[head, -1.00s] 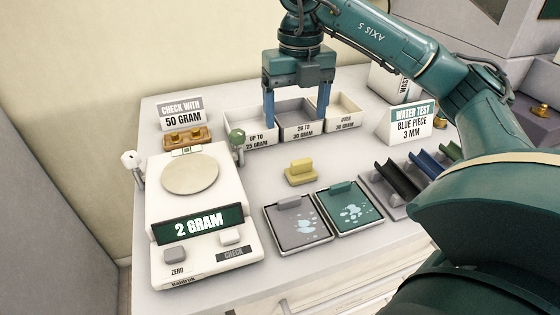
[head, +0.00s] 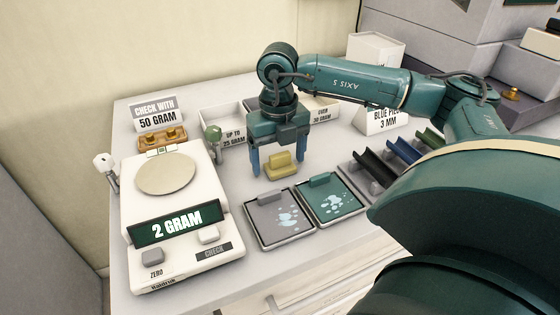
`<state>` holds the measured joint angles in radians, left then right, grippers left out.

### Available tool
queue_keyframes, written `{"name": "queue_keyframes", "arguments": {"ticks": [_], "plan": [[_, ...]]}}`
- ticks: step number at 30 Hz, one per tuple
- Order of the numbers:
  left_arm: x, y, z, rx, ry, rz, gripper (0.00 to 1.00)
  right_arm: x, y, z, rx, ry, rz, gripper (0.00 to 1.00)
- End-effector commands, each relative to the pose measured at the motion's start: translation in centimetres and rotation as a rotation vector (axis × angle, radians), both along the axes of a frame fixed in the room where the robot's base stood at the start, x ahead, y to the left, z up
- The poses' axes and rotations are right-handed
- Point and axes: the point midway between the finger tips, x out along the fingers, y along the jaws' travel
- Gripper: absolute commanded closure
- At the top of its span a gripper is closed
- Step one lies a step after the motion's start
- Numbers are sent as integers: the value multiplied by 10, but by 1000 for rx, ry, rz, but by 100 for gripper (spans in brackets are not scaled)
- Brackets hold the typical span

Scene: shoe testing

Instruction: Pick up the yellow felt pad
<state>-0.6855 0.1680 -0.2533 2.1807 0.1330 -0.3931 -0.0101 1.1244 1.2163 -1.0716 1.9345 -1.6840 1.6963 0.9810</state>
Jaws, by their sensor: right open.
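The yellow felt pad (head: 281,167) is a small yellow block with a raised grip on top. It sits on the white table just behind the grey and green trays. My right gripper (head: 278,168) points down with its two blue fingers apart, one to the left of the pad and one to its right. The gripper is open, and I cannot tell whether its fingers touch the pad. My left gripper is not in view.
A white scale (head: 180,270) reading 2 GRAM stands at the left. A grey tray (head: 266,217) and a green tray (head: 325,206) with wet-looking marks lie in front of the pad. Sorting bins (head: 222,121) stand behind. Coloured cradles (head: 375,168) are at the right.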

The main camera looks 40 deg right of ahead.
Motion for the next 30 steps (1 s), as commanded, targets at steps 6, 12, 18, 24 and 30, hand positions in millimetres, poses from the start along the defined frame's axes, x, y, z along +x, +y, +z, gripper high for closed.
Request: {"name": "queue_keyframes", "arguments": {"ticks": [6,12,18,24,30], "plan": [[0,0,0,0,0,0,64,0,0,-3,0,-1,-1,20],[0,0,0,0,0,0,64,0,0,-2,0,-1,-1,33],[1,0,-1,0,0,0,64,0,0,-2,0,-1,0,49],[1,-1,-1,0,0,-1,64,0,0,-2,0,-1,0,66],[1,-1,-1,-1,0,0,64,0,0,-2,0,-1,0,72]]}}
